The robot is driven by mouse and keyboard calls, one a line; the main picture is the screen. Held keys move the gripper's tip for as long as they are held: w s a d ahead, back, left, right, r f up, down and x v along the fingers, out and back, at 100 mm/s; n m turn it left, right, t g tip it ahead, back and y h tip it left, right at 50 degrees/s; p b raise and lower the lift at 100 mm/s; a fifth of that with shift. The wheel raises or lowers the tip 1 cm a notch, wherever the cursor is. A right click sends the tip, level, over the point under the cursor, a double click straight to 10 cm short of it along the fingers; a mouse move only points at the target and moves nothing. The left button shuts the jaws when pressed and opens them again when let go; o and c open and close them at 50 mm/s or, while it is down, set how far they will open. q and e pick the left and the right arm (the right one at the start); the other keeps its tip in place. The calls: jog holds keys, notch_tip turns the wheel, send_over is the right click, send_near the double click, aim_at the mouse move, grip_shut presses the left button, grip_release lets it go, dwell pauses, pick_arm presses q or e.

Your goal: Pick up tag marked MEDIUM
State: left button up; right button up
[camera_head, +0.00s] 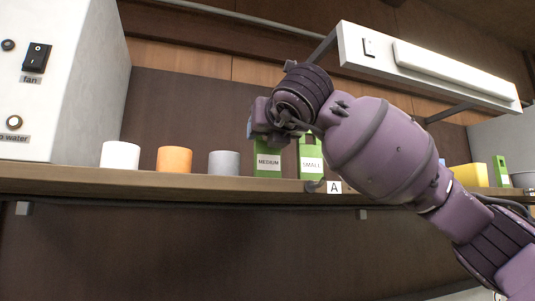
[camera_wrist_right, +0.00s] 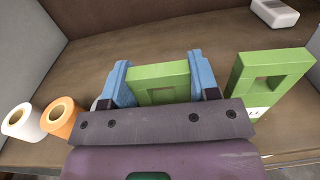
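The green tag marked MEDIUM (camera_head: 268,162) stands upright on the wooden shelf, its upper part hidden behind my right gripper. In the right wrist view the green tag (camera_wrist_right: 158,72), with a cut-out, shows between the two blue fingers of my right gripper (camera_wrist_right: 160,82). The fingers are spread on either side of it; whether they touch it I cannot tell. In the head view my right gripper (camera_head: 265,122) is over the tag's top. My left gripper is in neither view.
A green tag marked SMALL (camera_head: 311,165) stands just right of MEDIUM, also in the wrist view (camera_wrist_right: 237,90). White (camera_head: 120,155), orange (camera_head: 174,160) and grey (camera_head: 224,163) cylinders stand to the left. A lamp bar (camera_head: 430,75) hangs above. A yellow block (camera_head: 470,175) is at right.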

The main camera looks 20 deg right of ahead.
jog(key=shift+c, duration=1.4)
jog(key=shift+r, duration=0.1)
